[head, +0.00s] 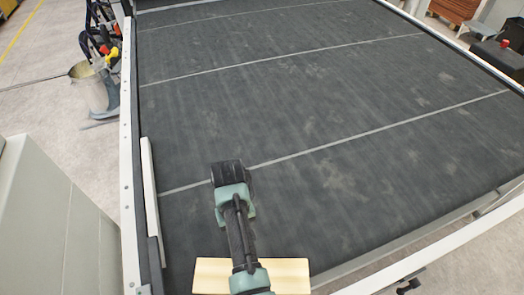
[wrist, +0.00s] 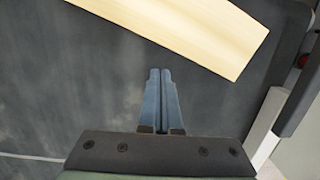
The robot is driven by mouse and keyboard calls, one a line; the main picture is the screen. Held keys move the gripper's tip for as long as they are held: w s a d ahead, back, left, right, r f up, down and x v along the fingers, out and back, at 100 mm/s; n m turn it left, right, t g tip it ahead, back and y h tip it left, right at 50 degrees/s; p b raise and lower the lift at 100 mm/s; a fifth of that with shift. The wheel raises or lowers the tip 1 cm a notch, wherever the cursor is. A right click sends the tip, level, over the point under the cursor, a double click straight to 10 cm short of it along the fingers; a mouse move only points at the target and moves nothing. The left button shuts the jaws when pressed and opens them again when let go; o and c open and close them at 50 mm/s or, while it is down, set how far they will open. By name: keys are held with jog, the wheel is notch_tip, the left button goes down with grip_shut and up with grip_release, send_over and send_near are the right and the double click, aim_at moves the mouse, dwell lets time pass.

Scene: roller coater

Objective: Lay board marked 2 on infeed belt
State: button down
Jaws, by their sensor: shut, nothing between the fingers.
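A pale wooden board (head: 288,275) shows at the bottom of the head view, partly covered by my arm and cut by the picture edge. It also shows in the wrist view (wrist: 195,30), where it appears to lie flat on the dark infeed belt (head: 290,110), at a slant. No number is visible on it. My gripper (wrist: 160,72) is shut and empty over the belt, its fingertips pointing toward the board with a gap between them in the picture. In the head view, the dark gripper body shows near a pale belt line, and its fingers are hidden.
A white side guide (head: 150,188) runs along the left edge of the belt; a pale rail (wrist: 268,112) shows at the right in the wrist view. Pale lines cross the belt. The rest of the belt is clear. A metal bucket (head: 98,95) stands on the floor at left.

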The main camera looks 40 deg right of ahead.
jog(key=shift+w+f, duration=0.15)
jog(key=shift+w, duration=0.7)
jog(key=s+a+p, duration=0.1)
jog(key=s+p, duration=0.1)
jog(key=s, duration=0.1)
jog(key=s+a+p, duration=0.1)
jog(key=s+p, duration=0.1)
jog(key=s, duration=0.2)
jog(key=s+a+p, duration=0.1)
jog(key=s+p, duration=0.1)
jog(key=s, duration=0.2)
jog(key=shift+s+a+r+p, duration=0.15)
jog(key=shift+r+p, duration=0.1)
jog(key=shift+p, duration=0.1)
jog(key=shift+s+f, duration=0.1)
jog(key=shift+s, duration=0.2)
jog(key=shift+w+f, duration=0.1)
jog(key=shift+f, duration=0.8)
jog(key=shift+f, duration=0.1)
